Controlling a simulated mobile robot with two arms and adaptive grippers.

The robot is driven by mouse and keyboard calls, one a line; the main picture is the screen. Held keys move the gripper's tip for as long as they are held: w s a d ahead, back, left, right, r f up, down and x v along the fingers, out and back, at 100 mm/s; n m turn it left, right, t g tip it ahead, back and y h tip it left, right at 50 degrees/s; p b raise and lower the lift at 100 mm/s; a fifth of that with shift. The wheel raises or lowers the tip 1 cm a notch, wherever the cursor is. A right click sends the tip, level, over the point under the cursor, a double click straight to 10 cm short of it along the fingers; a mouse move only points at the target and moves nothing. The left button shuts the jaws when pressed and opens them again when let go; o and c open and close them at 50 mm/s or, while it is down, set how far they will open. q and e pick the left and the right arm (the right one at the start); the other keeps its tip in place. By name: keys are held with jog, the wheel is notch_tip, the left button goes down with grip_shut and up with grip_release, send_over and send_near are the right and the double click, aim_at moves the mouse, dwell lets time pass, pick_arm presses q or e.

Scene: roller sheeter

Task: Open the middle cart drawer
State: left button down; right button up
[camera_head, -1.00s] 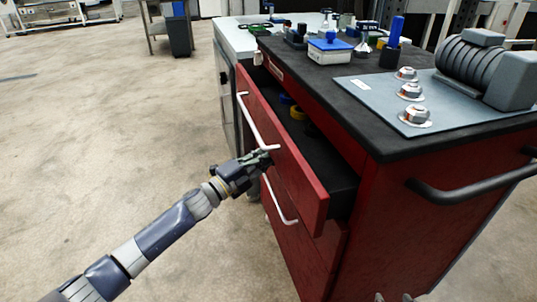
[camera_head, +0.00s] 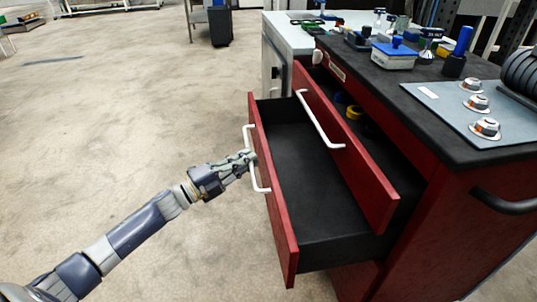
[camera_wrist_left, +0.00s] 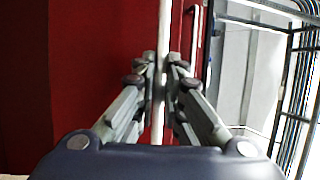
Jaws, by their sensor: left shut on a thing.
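The red cart (camera_head: 460,215) stands at the right with two drawers pulled out. The middle drawer (camera_head: 274,205) is far out and its dark inside looks empty. Its white handle (camera_head: 264,189) is on the front; in the left wrist view the handle (camera_wrist_left: 163,40) runs between the fingers. My left gripper (camera_head: 250,160) is shut on this handle. The upper drawer (camera_head: 365,185) is partly out above it, with its own white handle (camera_head: 318,122) and some yellow and blue items inside. My right gripper is not in view.
The black cart top (camera_head: 430,100) carries a blue-and-white box (camera_head: 394,55), a blue cylinder (camera_head: 462,42) and a grey panel with several metal knobs (camera_head: 477,103). A white cabinet (camera_head: 285,45) stands behind.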

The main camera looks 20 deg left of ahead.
pick_arm(q)
jog(key=s+a, duration=0.4)
jog(key=a, duration=0.2)
jog(key=c, duration=1.7)
grip_release()
jog(key=shift+a, duration=0.1)
jog(key=shift+s, duration=0.1)
jog(key=v, duration=1.2)
